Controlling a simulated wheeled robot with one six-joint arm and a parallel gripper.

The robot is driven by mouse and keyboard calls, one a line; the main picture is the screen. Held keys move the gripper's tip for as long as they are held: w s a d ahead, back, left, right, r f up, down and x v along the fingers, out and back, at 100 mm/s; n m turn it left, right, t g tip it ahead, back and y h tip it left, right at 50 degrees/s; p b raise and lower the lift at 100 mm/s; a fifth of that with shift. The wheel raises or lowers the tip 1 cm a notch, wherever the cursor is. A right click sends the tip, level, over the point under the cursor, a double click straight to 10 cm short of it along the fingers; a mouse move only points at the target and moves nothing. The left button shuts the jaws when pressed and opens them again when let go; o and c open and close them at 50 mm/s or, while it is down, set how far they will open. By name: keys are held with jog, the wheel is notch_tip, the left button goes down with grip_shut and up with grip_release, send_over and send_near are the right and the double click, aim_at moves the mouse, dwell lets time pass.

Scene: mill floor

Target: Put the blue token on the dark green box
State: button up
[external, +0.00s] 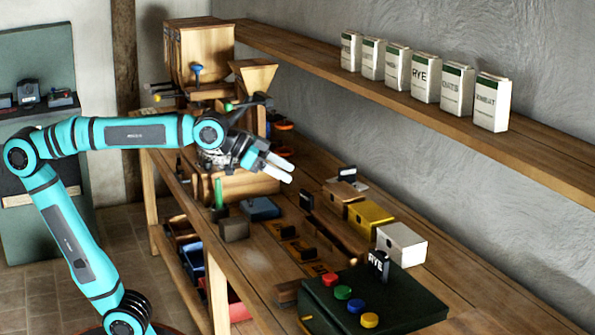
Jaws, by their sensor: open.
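The dark green box (415,306) stands on the bench at the lower right, nearest the camera. The blue token (356,306) is a small round piece on its top, in a slanting row between a green token (342,292) and a yellow token (369,320). A red token (330,279) lies at the far end of that row. My gripper (285,172) is open and appears empty, above the middle of the bench and well apart from the box and its tokens. Its pale fingers point right and slightly down.
A black RYE sign (379,266) stands by the box. Beyond are a white box (402,243), a yellow box (370,218) and a dark blue block (260,208). A shelf (400,100) with several labelled sacks runs along the wall. A wooden mill (200,52) stands at the back.

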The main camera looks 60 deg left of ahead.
jog(key=s+a+n+t+y, duration=0.1)
jog(key=s+a+n+t, duration=0.1)
jog(key=s+a, duration=0.2)
jog(key=s+a+f+n+t+y, duration=0.1)
jog(key=s+a, duration=0.3)
jog(key=a, duration=0.6)
jog(key=s+a+f+n+t+y, duration=0.1)
jog(key=s+a+n+t+y, duration=0.1)
jog(key=a, duration=0.5)
jog(key=s+t+y, duration=0.1)
jog(key=s, duration=0.1)
jog(key=shift+s+a+n+t, duration=0.25)
jog(key=shift+s+n+t, duration=0.05)
jog(key=shift+n+t, duration=0.1)
